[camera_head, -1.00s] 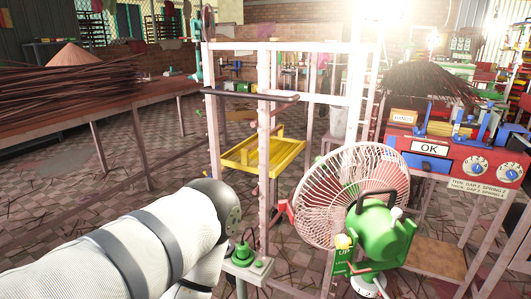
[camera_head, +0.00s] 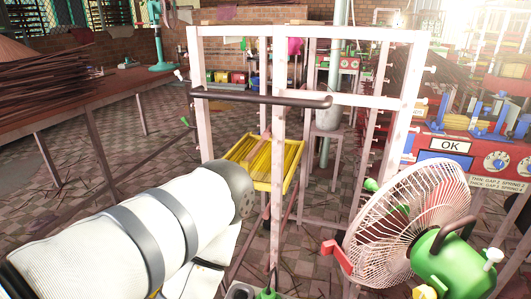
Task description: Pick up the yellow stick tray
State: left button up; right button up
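The yellow stick tray (camera_head: 272,184) sits low in the middle of the picture, seen through a pale metal frame rack (camera_head: 195,90). An upright of the rack crosses in front of it. Its inside shows yellow lengthwise strips and a brownish strip near the left; I cannot tell whether these are sticks. My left arm comes in from the lower left, and its grey joint ends just left of and in front of the tray in the picture. Its gripper is out of sight, and I cannot see whether anything touches the tray. My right gripper is not in view.
A dark handle bar (camera_head: 262,98) crosses the rack's front. A green fan (camera_head: 410,225) stands at lower right. A red machine (camera_head: 470,155) marked OK is behind it. A long table (camera_head: 100,100) with brown sticks (camera_head: 40,75) is at left. Tiled floor shows between them.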

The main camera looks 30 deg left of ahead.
aim_at(253, 153)
jog(key=i+j+z, duration=0.15)
jog(key=j, duration=0.4)
jog(key=j+z, duration=0.15)
jog(key=j, duration=0.4)
jog(key=j+z, duration=0.15)
jog(key=j, duration=0.4)
jog(key=j+z, duration=0.2)
jog(key=j, duration=0.35)
jog(key=j+z, duration=0.15)
jog(key=j, duration=0.4)
jog(key=k+j+z, duration=0.15)
jog(key=j, duration=0.35)
jog(key=k+j+z, duration=0.15)
jog(key=j, duration=0.4)
jog(key=k+j+z, duration=0.15)
jog(key=j, duration=0.4)
jog(key=i, duration=0.05)
